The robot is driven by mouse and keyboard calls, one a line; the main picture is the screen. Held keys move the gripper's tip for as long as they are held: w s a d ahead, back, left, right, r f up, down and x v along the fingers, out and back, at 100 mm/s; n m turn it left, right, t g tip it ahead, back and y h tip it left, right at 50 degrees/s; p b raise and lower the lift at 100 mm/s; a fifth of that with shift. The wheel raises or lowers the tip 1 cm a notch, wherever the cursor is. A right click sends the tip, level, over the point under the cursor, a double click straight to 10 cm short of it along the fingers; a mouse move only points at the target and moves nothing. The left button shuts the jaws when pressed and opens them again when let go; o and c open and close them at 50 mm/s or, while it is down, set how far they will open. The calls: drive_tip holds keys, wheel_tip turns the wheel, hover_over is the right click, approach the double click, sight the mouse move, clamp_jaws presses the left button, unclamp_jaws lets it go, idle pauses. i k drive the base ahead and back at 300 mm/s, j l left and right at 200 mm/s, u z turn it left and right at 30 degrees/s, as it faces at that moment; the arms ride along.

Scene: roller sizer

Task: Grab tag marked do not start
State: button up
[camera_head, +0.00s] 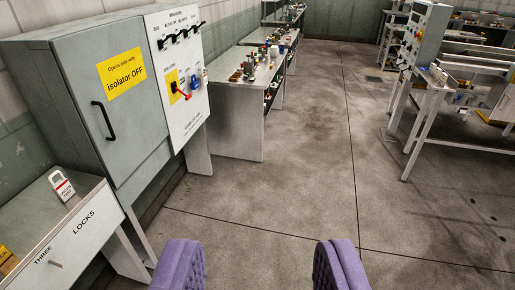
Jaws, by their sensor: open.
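My gripper (258,266) shows as two purple padded fingers at the bottom of the view. They are wide apart with only floor between them. A white tag-like piece with a looped top and a red-and-white label (62,187) stands or leans in the open-topped tray (40,243) at the lower left, to the left of my gripper and well apart from it. Its lettering is too small to read, so I cannot tell whether it says do not start. A yellow and brown item (8,260) is partly cut off at the tray's left end.
The tray front reads "THREE LOCKS". A grey cabinet (128,140) labelled "isolator OFF" and a white switch panel (190,115) with a red-handled isolator stand beyond it. Benches (236,140) line the left wall. A machine frame (427,125) stands right. The middle floor (300,150) is clear.

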sight(204, 79)
drive_tip(key=i+z, duration=0.15)
drive_tip(key=i, duration=2.5)
drive_tip(key=i+u, duration=0.1)
drive_tip(key=i, duration=0.75)
drive_tip(key=i+l+u, duration=0.15)
drive_tip(key=i, duration=0.65)
drive_tip(key=i+j+u, duration=0.1)
drive_tip(key=i+u, duration=0.25)
drive_tip(key=i, duration=0.2)
drive_tip(key=i+u, duration=0.35)
drive_tip(key=i, duration=0.2)
